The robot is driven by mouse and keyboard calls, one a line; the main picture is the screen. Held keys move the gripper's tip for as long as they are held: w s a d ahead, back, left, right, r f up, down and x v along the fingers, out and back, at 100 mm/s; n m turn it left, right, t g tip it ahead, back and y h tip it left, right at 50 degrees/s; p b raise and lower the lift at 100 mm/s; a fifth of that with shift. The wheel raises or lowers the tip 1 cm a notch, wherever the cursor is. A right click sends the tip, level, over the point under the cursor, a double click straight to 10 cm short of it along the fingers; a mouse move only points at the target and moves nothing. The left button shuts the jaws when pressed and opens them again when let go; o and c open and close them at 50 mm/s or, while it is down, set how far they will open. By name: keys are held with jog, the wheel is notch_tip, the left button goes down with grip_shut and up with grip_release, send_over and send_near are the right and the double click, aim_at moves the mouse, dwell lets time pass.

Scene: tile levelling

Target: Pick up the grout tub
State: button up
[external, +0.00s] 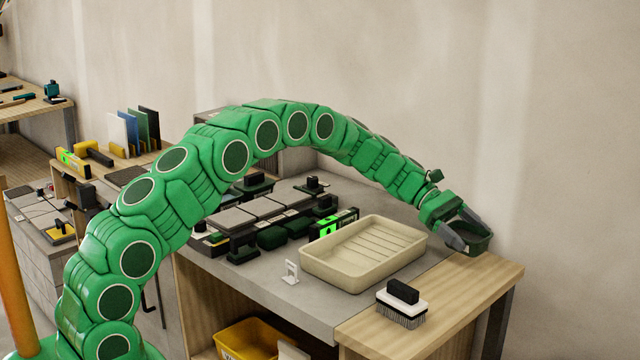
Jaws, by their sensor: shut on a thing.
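The grout tub (479,241) is a small dark green tub at the right, by the back right part of the bench's wooden end. My gripper (468,238) reaches down to it from the upper left, with its grey fingers shut on the tub's sides. The fingers and the gripper's body hide part of the tub. I cannot tell whether the tub's bottom touches the wood or is slightly above it.
A beige tray (352,270) stands left of the tub. A black-handled brush (402,303) lies in front. A small white clip (290,272), a level with green lights (333,225) and tiles (276,207) are further left. The wooden surface right of the brush is clear.

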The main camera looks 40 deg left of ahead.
jog(key=s+r, duration=0.1)
jog(key=r, duration=0.1)
jog(key=s+a+r, duration=0.1)
jog(key=s, duration=0.1)
jog(key=shift+r, duration=0.4)
jog(key=s+a+r, duration=0.2)
jog(key=s+r, duration=0.1)
jog(key=s, duration=0.5)
jog(key=shift+s+a+r, duration=0.15)
jog(key=shift+a+r, duration=0.15)
jog(key=shift+r, duration=0.05)
